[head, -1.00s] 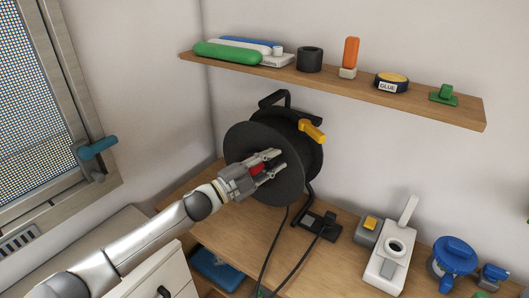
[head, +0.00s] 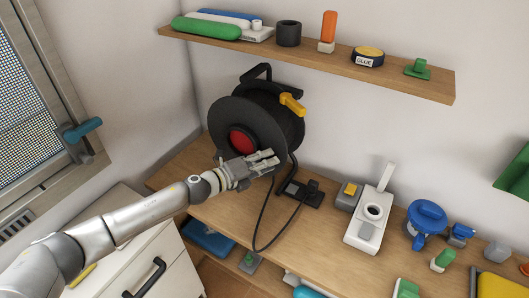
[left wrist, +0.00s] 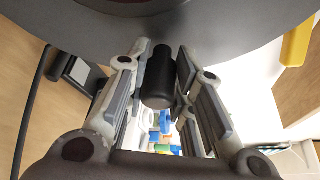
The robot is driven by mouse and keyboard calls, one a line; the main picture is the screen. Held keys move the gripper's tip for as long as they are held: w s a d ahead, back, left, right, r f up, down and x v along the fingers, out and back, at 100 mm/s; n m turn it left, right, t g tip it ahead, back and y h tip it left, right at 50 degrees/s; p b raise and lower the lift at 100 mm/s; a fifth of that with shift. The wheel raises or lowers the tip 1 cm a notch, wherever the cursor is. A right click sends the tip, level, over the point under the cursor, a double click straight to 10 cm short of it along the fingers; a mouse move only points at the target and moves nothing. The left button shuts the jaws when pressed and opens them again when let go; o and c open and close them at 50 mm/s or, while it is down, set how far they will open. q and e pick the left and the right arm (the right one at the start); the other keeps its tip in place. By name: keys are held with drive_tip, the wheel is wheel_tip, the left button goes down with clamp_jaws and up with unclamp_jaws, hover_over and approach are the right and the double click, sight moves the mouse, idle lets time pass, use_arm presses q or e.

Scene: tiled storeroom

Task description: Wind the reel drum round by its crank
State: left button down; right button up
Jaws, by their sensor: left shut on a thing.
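The black reel drum (head: 224,112) stands upright in its frame on the wooden worktop, with a red hub (head: 243,141) in its near face. My left gripper (head: 270,161) is at the lower right of that face. In the left wrist view the crank's black handle (left wrist: 158,80) lies between the fingers of my left gripper (left wrist: 160,88), which is shut on it. The grey drum face (left wrist: 200,28) fills the top of that view. In the head view the gripper hides the handle. My right gripper is out of view.
A yellow lever (head: 292,104) sticks out at the drum's upper right. A black cable (head: 262,215) hangs over the worktop's front edge. A white device (head: 370,222) and a blue item (head: 427,216) stand to the right. A shelf (head: 320,62) is above.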

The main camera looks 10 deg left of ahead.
use_arm(q)
drive_tip(key=shift+s+a+f, duration=0.1)
drive_tip(key=shift+f, duration=0.95)
drive_tip(key=c, duration=1.2)
unclamp_jaws()
drive_tip(key=shift+c, duration=0.2)
drive_tip(key=shift+r, duration=0.1)
drive_tip(key=shift+a, duration=0.1)
drive_tip(key=v, duration=1.1)
drive_tip(key=shift+s+a, duration=0.25)
drive_tip(key=shift+s, duration=0.05)
